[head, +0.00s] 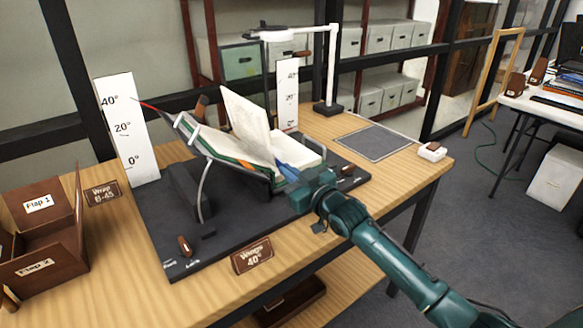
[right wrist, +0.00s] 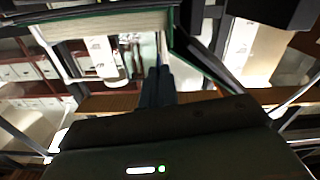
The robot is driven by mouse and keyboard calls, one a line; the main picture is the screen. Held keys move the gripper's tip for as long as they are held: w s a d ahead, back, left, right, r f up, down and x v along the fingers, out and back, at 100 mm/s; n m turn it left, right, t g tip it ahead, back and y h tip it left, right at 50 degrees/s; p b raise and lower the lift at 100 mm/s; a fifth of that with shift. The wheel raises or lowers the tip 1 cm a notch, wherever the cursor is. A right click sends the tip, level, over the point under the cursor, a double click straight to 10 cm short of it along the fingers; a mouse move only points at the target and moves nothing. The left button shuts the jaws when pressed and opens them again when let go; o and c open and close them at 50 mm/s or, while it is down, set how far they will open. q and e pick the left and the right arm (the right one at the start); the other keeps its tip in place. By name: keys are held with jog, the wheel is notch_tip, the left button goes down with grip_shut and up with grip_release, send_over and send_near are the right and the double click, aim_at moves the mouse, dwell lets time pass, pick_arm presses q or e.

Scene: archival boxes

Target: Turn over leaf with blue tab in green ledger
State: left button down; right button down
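The green ledger (head: 228,153) lies open in a dark cradle on the table, its left side sloping up. A pale leaf or group of leaves (head: 246,118) stands up steeply near its middle. My right gripper (head: 287,174) is at the ledger's lower right edge, with a blue shape at its tip; I cannot tell whether this is the blue tab or my fingertips. In the right wrist view, the dark fingers (right wrist: 157,86) look close together below the page block (right wrist: 100,28). My left gripper is out of view.
White angle scales (head: 127,130) stand left of and behind the cradle on its dark base (head: 165,235). A lamp (head: 331,75) and a grey mat (head: 374,141) are at the back right. Brown flap boxes (head: 40,265) stand at left, and a Wedge sign (head: 252,256) is in front.

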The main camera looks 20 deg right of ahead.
jog(key=shift+s+a+r+n+p, duration=0.15)
jog(key=shift+n+p, duration=0.1)
jog(key=shift+n, duration=0.4)
jog(key=shift+w+a+f+n+p, duration=0.1)
jog(key=shift+n+p, duration=0.2)
jog(key=shift+n, duration=0.4)
jog(key=shift+s+a+r+n+p, duration=0.15)
jog(key=shift+n+p, duration=0.1)
jog(key=shift+n, duration=0.4)
jog(key=c, duration=1.6)
grip_release()
jog(key=shift+c, duration=0.2)
jog(key=shift+f, duration=0.1)
jog(key=v, duration=1.3)
jog(key=shift+a, duration=0.1)
